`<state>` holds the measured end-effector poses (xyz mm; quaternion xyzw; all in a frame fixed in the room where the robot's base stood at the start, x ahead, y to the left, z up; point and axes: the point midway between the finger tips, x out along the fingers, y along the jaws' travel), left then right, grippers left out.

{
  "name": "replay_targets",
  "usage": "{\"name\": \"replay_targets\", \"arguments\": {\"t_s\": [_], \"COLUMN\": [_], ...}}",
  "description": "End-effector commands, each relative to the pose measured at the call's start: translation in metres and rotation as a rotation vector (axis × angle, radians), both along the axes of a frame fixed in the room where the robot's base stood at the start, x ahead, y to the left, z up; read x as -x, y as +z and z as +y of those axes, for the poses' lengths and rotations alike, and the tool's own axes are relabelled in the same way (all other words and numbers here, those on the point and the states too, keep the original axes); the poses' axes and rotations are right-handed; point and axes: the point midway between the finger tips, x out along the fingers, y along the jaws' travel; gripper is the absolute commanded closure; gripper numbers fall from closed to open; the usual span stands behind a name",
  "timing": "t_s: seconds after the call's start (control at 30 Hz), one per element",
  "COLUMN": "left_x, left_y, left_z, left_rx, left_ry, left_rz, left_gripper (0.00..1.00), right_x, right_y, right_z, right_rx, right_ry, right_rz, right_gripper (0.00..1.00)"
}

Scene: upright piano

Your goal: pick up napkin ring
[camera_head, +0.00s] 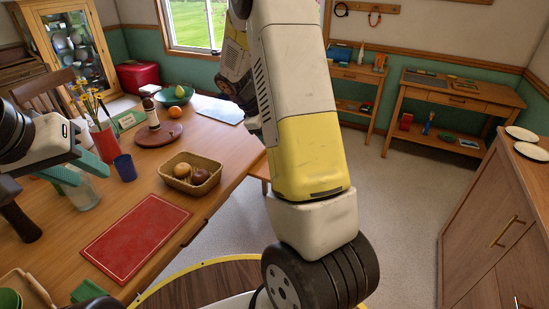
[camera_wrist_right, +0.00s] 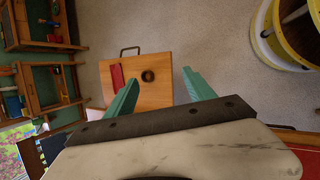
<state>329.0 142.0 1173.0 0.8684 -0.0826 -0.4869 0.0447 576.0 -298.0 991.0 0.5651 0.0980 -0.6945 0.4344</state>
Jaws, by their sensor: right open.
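In the right wrist view a small dark round thing (camera_wrist_right: 148,76), possibly the napkin ring, lies on a wooden surface (camera_wrist_right: 165,93); it is too small to tell for sure. My right gripper (camera_wrist_right: 160,77) is open and empty, its two teal fingers spread on either side of that surface in the picture, apart from it. In the head view my right arm crosses the middle and hides its own gripper. My left gripper (camera_head: 92,174) is open at the left, over the long table (camera_head: 232,158), close to a clear glass (camera_head: 82,194). No napkin ring is clear in the head view.
The table holds a red mat (camera_head: 136,238), a basket (camera_head: 178,183) with round items, a blue cup (camera_head: 125,167) and a red vase (camera_head: 105,140) of flowers. A wooden cabinet (camera_head: 500,230) stands at the right. The floor (camera_head: 405,210) between is clear.

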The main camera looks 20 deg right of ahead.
Motion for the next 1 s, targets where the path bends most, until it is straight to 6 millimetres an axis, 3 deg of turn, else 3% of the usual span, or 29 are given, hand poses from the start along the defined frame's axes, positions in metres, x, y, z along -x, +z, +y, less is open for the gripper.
{"name": "replay_targets", "arguments": {"t_s": [0.03,0.3,0.5,0.73,1.0], "left_x": [0.0,0.0,0.0,0.0,0.0], "left_y": [0.0,0.0,0.0,0.0,0.0], "left_z": [0.0,0.0,0.0,0.0,0.0], "left_rx": [0.0,0.0,0.0,0.0,0.0], "left_ry": [0.0,0.0,0.0,0.0,0.0], "left_rz": [0.0,0.0,0.0,0.0,0.0], "left_gripper": [0.64,0.64,0.64,0.64,0.64], "right_x": [-0.013,-0.069,-0.091,-0.1,-0.105], "right_y": [-0.025,-0.132,-0.189,-0.214,-0.229], "right_z": [-0.008,-0.048,-0.058,-0.065,-0.092], "right_rx": [0.063,0.386,0.552,0.618,0.617], "right_ry": [0.054,0.372,0.558,0.638,0.638], "right_rz": [0.06,0.343,0.494,0.555,0.555], "right_gripper": [0.37,0.37,0.37,0.37,0.37]}}
